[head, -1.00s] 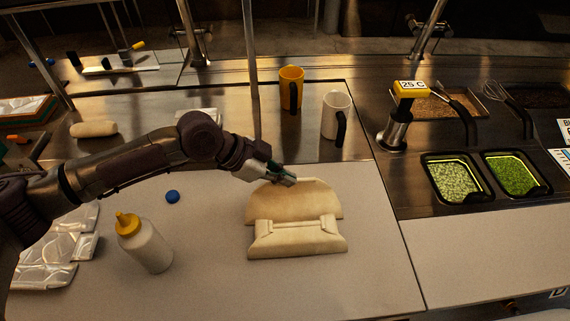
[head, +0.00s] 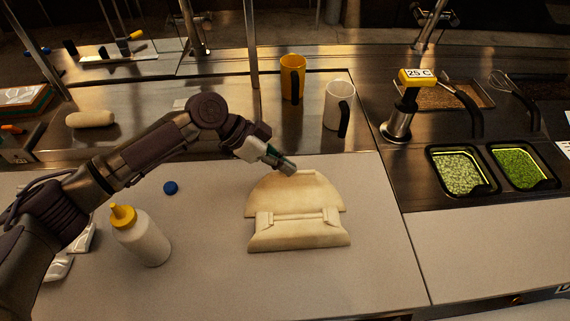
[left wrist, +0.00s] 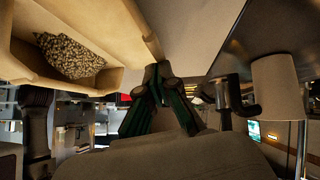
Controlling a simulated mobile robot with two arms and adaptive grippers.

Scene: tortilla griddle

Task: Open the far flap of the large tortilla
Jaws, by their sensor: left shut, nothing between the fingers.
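The large tortilla (head: 296,196) lies on the pale counter in the middle of the head view, a beige folded shape. Its near part is folded, with a raised ridge across it. In the left wrist view the tortilla (left wrist: 110,20) fills the upper left as an open hollow, with a speckled filling (left wrist: 72,56) inside. The shut fingertips (left wrist: 160,72) are beside its wall. My right gripper is not in view.
A sauce bottle (head: 143,238) with a yellow cap stands left of the tortilla, near a blue cap (head: 170,188). A yellow mug (head: 293,80) and a white mug (head: 338,107) stand behind. Green-filled bins (head: 460,170) are at right. The counter (head: 370,260) in front is clear.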

